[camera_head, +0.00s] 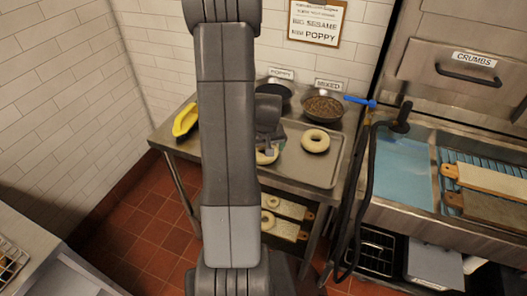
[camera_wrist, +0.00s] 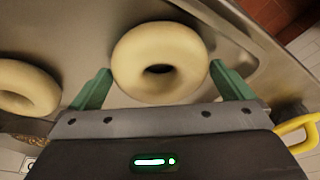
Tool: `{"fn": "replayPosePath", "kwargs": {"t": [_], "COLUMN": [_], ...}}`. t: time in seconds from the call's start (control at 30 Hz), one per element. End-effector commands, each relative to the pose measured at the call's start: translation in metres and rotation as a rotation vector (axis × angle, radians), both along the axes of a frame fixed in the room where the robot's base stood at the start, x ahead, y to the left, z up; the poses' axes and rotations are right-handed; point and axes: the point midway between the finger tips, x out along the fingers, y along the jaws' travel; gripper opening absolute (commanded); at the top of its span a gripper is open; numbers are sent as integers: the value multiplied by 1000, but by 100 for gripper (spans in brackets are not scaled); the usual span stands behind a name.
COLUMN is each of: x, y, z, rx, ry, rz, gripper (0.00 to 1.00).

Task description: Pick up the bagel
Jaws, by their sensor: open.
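Two pale bagels lie on a metal tray (camera_head: 322,172) on the steel table. In the wrist view, one bagel (camera_wrist: 160,62) sits between the two green fingers of my gripper (camera_wrist: 155,85), which are open to either side of it. In the head view this bagel (camera_head: 268,156) is mostly hidden behind my arm and gripper. The other bagel (camera_head: 315,141) lies to its right on the tray; in the wrist view it shows at the left edge (camera_wrist: 25,88). I cannot tell whether the fingers touch the bagel.
Bowls labelled poppy (camera_head: 275,87) and mixed (camera_head: 322,108) stand behind the tray. A yellow object (camera_head: 185,120) lies at the table's left end. A shelf below holds boards with more bagels (camera_head: 272,202). A blue-handled tool (camera_head: 360,101) and black hose (camera_head: 372,170) are to the right.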

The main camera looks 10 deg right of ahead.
Motion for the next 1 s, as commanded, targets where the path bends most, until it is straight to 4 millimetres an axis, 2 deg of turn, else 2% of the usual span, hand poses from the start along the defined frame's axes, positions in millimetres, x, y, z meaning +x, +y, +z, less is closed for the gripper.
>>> {"fn": "replayPosePath", "kwargs": {"t": [0.1,0.27,0.3,0.63,0.77,1.0], "x": [0,0,0,1,1,1], "y": [0,0,0,0,0,0], "z": [0,0,0,7,24,67], "rx": [0,0,0,0,-1,-2], "ry": [0,0,0,-3,-5,-6], "rz": [0,0,0,1,1,2], "gripper": [100,71,70,69,69,69]}}
